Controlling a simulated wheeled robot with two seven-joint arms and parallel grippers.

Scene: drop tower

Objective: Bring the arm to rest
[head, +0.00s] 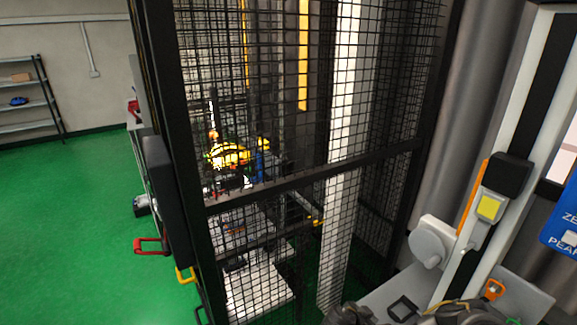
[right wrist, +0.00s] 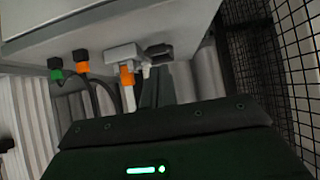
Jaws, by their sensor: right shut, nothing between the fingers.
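My right gripper (head: 352,314) shows only in part at the bottom edge of the head view, dark and low beside the mesh cage. It is shut and holds nothing. In the right wrist view a dark housing (right wrist: 165,140) with a green light fills the bottom; no fingertips show there. My left gripper is out of view.
A black mesh cage (head: 312,178) stands in the middle, with yellow parts (head: 230,155) inside. A white column with an orange strip and a grey round knob (head: 430,241) is at the right. A light box with cable plugs (right wrist: 82,58) hangs close in the wrist view. Green floor (head: 70,220) is open at left.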

